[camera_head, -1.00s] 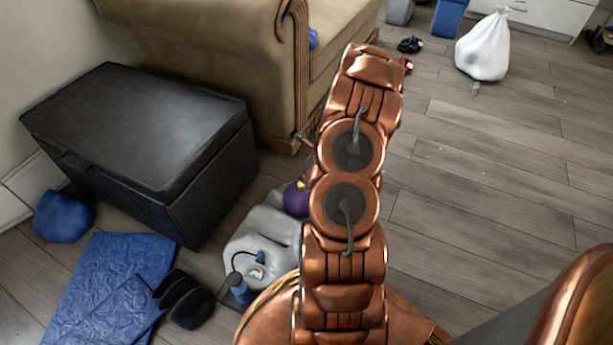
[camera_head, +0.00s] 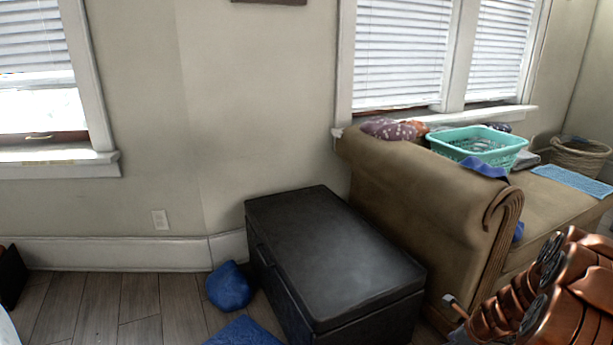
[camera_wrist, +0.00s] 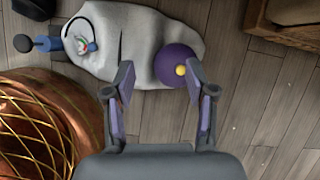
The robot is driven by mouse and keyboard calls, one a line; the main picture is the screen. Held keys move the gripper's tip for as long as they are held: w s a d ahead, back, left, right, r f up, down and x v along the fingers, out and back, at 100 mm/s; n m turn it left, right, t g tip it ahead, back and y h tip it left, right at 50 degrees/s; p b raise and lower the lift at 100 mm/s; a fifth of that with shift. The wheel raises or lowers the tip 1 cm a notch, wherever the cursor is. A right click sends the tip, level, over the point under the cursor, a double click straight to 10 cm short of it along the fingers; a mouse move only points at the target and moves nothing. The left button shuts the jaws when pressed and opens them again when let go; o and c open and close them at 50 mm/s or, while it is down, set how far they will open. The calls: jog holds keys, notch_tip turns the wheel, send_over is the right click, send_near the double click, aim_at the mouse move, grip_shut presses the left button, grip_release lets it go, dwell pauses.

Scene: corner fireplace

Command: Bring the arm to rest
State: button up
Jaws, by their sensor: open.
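In the wrist view my gripper (camera_wrist: 160,100) is open and empty, its two dark fingers with purple pads apart. It points down above the wood floor. A light grey rumpled container (camera_wrist: 140,45) with a small gauge lies below and ahead of the fingers. A purple ball-like thing with a yellow knob (camera_wrist: 178,66) sits at its right side, seen between the fingertips. I cannot tell the height between fingers and these things. In the head view my copper arm shows at the lower right; the gripper itself is out of that view.
A black chest (camera_head: 335,260) stands against the wall beside a tan sofa (camera_head: 430,185). A teal basket (camera_head: 477,147) is on the sofa. A blue bag (camera_head: 228,287) and a blue cloth (camera_head: 243,332) lie on the floor. Bare floor (camera_head: 90,305) shows at lower left.

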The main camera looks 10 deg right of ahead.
jog(key=s+a+r+n+g+y+p, duration=0.1)
jog(key=s+a+r+n+p, duration=0.2)
jog(key=a+r+n+p, duration=0.85)
jog(key=s+a+r+n+g+y+p, duration=0.1)
jog(key=s+a+r+n+g+p, duration=0.2)
jog(key=a+r, duration=1.45)
jog(key=s+r+n+g+h+p, duration=0.1)
jog(key=s+r+n+h+p, duration=0.1)
jog(key=s+r+n+p, duration=0.6)
jog(key=s+r+n+g+h+p, duration=0.1)
jog(key=s+r+n+p, duration=0.6)
jog(key=s+r, duration=0.8)
notch_tip(320, 180, up, 7)
jog(key=p, duration=0.2)
jog(key=shift+s+a+f+n+h+p, duration=0.2)
jog(key=shift+s+a+n+h+p, duration=0.1)
jog(key=shift+a+n+h+p, duration=0.1)
jog(key=shift+c, duration=0.2)
